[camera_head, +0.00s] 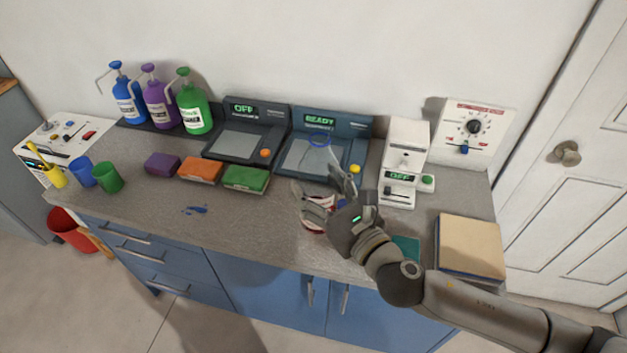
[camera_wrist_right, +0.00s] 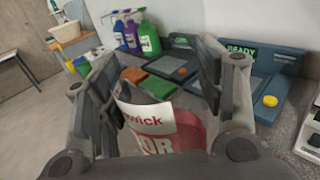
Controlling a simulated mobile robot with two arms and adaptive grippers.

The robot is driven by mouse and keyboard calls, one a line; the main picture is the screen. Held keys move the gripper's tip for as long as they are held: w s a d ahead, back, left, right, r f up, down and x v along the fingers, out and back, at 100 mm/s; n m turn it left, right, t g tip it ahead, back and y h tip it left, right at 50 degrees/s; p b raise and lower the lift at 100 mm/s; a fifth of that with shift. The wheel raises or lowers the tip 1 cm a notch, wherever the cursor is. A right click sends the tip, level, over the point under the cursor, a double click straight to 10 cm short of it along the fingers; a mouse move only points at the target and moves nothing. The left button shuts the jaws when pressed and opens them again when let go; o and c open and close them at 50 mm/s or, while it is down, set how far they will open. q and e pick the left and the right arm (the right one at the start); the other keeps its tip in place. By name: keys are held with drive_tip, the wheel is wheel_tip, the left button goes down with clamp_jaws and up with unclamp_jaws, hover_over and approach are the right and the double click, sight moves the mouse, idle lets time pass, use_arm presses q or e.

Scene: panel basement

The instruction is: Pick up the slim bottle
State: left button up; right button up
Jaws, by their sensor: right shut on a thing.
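My right gripper (camera_head: 316,180) is over the front middle of the counter, its fingers on either side of a pinkish-red bottle with a white label (camera_head: 318,228). In the right wrist view the fingers (camera_wrist_right: 160,75) are shut on this bottle (camera_wrist_right: 150,125), and part of its label lettering shows. The gripper hides much of it in the head view, so I cannot tell its full shape or whether it is clear of the counter. My left gripper is not in view.
Blue, purple and green pump bottles (camera_head: 194,108) stand at the back left. Purple, orange and green sponges (camera_head: 246,178) lie before two dark devices (camera_head: 245,140). A white device (camera_head: 403,160) stands right of the gripper, and a tan-topped box (camera_head: 471,245) at the right end.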

drive_tip(key=shift+s+d+r, duration=0.15)
drive_tip(key=shift+s+r, duration=0.1)
drive_tip(key=shift+s, duration=0.2)
drive_tip(key=shift+s+d+r, duration=0.1)
drive_tip(key=shift+s+r, duration=0.1)
drive_tip(key=shift+s, duration=0.2)
drive_tip(key=shift+s, duration=0.1)
idle(0.6)
